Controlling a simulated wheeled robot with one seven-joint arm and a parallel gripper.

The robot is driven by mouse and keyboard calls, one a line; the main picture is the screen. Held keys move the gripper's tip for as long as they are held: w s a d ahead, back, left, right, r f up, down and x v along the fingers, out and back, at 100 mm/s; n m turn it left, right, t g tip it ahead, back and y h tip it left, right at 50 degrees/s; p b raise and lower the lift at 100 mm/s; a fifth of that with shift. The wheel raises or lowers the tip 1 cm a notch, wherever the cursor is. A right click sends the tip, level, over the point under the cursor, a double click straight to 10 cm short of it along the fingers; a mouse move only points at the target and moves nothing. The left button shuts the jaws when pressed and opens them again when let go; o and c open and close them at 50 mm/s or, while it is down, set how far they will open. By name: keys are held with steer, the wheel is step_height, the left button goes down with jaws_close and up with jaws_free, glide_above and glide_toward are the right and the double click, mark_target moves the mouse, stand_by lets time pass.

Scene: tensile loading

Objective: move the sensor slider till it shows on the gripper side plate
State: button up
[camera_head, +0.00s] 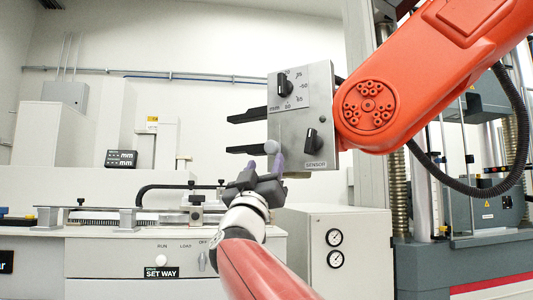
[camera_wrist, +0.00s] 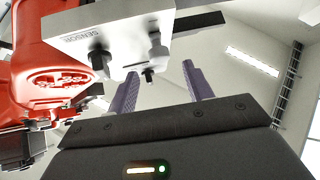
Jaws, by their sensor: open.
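The gripper side plate (camera_head: 300,115) is a grey metal panel on the end of a large orange arm. It carries an upper dark knob (camera_head: 284,84) beside a printed scale and a lower dark knob (camera_head: 313,142) above a SENSOR label (camera_head: 315,164). A small grey round knob (camera_head: 270,147) sits at the plate's lower left edge; I cannot tell if it is the sensor slider. My gripper (camera_head: 265,161) is open and empty just below the plate's lower left corner. In the wrist view its purple fingers (camera_wrist: 160,72) point up towards the plate's underside (camera_wrist: 120,30), with dark knobs nearby.
Two black jaws (camera_head: 248,131) stick out left from behind the plate. The large orange arm (camera_head: 420,80) fills the upper right. A cabinet with gauges (camera_head: 335,240) stands below, and a test machine (camera_head: 470,240) is at the right. The air left of the jaws is free.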

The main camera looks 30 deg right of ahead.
mark_target(270, 149)
steer(key=p+x, duration=0.2)
steer(key=x, duration=0.5)
steer(key=shift+w+d+r, duration=0.1)
steer(key=shift+d+r, duration=0.1)
steer(key=shift+r, duration=0.15)
jaws_close()
